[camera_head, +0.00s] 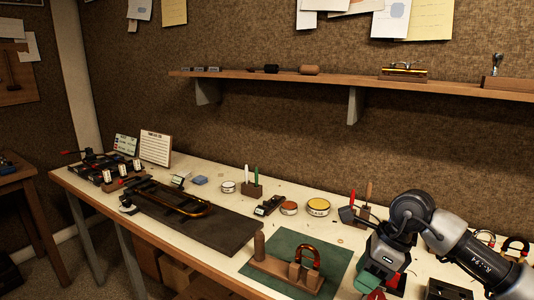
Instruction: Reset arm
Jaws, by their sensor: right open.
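My right arm comes in from the right edge. Its right gripper (378,284) points down over the right part of the workbench (225,215), beside the right edge of the green mat (332,254). The gripper is open; its fingertips are small and partly hidden, and I see nothing held between them. My left gripper is not in view.
A dark mat (222,230) carries a brass-and-black piece (170,197). Round tins (318,206), pen holders and tools line the back. A shelf (340,80) runs above.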

